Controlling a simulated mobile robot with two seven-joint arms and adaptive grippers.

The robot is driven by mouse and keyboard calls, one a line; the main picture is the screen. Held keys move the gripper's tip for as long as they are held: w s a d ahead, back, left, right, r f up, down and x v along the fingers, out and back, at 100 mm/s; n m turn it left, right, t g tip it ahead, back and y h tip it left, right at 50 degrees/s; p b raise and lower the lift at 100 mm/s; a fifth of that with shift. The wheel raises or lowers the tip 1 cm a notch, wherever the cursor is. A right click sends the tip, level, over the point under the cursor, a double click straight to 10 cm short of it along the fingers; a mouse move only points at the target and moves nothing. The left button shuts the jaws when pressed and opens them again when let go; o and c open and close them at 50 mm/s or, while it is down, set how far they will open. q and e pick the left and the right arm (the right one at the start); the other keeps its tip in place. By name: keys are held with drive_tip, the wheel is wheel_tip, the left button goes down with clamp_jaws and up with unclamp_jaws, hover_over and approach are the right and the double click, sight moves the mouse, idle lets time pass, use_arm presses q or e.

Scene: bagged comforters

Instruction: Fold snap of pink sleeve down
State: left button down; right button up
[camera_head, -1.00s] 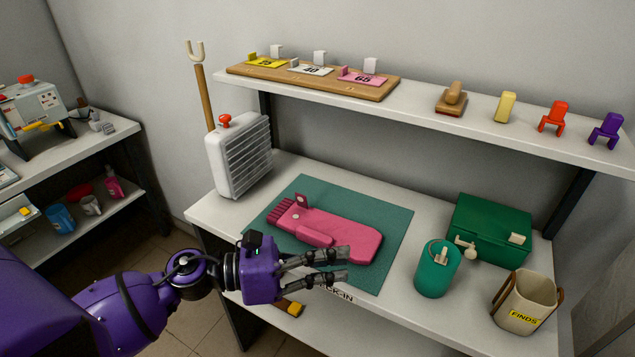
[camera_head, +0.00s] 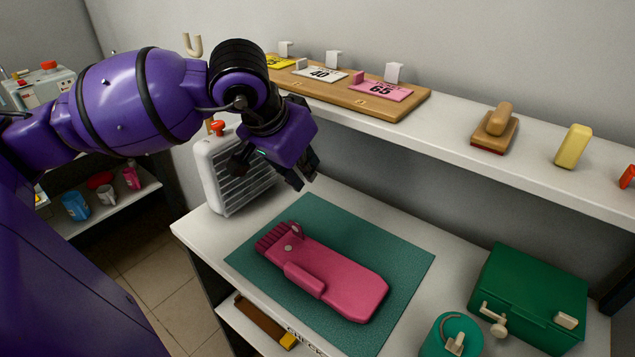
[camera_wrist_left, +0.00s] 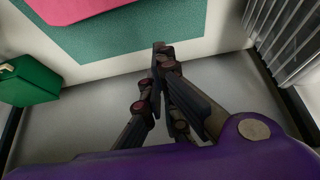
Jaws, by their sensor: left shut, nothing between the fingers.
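The pink sleeve (camera_head: 345,283) lies flat on the teal mat (camera_head: 400,250), its ribbed end at the upper left. A small snap tab (camera_head: 296,230) stands up near the ribbed end, beside a pale round stud (camera_head: 288,248). My left gripper (camera_head: 302,182) is above and behind the sleeve, apart from it, near the white heater. In the left wrist view its fingers (camera_wrist_left: 160,48) are together and empty, and part of the sleeve (camera_wrist_left: 75,8) shows at the top. My right gripper is not in view.
A white slatted heater (camera_head: 235,175) stands at the bench's back left. The shelf above holds a wooden board (camera_head: 410,105) with number tags, a stamp (camera_head: 495,130) and a yellow block (camera_head: 573,146). A green box (camera_head: 530,295) and teal canister (camera_head: 450,340) are at right.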

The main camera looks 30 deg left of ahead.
sight(298, 229)
use_arm(q)
drive_tip(key=f, duration=0.2)
drive_tip(key=f+p, duration=0.1)
drive_tip(key=f, duration=0.2)
drive_tip(key=f+p, duration=0.1)
drive_tip(key=f, duration=0.2)
drive_tip(key=shift+w+d+f, duration=0.1)
drive_tip(key=shift+w, duration=0.25)
drive_tip(key=shift+s+f, duration=0.1)
drive_tip(key=shift+s, duration=0.1)
drive_tip(key=shift+f, duration=0.15)
drive_tip(key=shift+s, duration=0.1)
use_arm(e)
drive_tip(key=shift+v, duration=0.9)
use_arm(q)
drive_tip(key=shift+f, duration=0.15)
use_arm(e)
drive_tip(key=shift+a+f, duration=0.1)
